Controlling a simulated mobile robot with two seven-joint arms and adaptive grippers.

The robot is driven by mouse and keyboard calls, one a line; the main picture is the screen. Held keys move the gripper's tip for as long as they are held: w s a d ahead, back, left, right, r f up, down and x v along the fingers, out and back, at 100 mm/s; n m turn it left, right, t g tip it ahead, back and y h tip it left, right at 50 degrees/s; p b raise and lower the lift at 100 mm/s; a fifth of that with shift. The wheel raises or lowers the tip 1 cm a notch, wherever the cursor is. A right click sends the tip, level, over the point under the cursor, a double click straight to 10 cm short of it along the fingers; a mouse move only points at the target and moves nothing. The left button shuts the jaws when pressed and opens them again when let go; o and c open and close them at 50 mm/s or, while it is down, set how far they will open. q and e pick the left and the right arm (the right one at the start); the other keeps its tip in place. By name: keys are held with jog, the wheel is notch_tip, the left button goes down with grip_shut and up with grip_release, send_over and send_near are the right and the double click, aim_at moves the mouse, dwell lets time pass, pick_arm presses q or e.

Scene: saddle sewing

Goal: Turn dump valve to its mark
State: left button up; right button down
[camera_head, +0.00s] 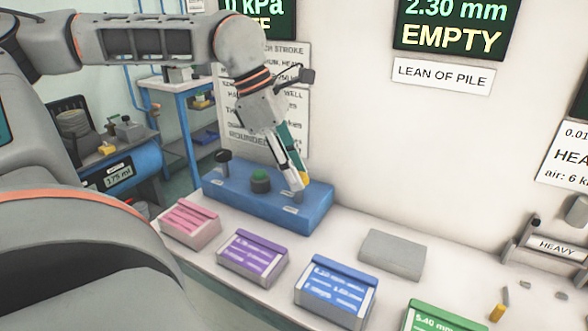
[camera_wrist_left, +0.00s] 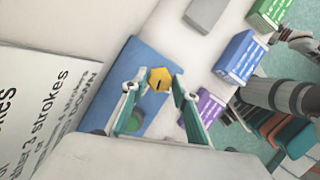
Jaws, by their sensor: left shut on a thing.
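The dump valve is a yellow knob (camera_wrist_left: 159,79) with a small dark mark on its top, on the blue base block (camera_wrist_left: 128,60). In the head view only a sliver of the yellow knob (camera_head: 303,178) shows beside the fingers, at the right end of the blue block (camera_head: 235,197). My left gripper (camera_head: 297,182) reaches down from above and is shut on the knob, with one finger on each side in the left wrist view (camera_wrist_left: 155,84). The mark that goes with the valve cannot be made out.
A green button (camera_head: 260,174) and a black knob (camera_head: 222,156) stand on the same block. Pink (camera_head: 190,224), purple (camera_head: 252,256), blue (camera_head: 336,290) and green (camera_head: 440,318) boxes line the table front. A grey pad (camera_head: 392,254) lies right of the block. Wall signs hang behind.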

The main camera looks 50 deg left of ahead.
pick_arm(q)
jog(key=shift+m, duration=0.5)
jog(key=o, duration=1.1)
jog(key=shift+r+g, duration=0.1)
jog(key=shift+g, duration=0.2)
jog(key=v, duration=1.2)
jog(key=shift+a, duration=0.1)
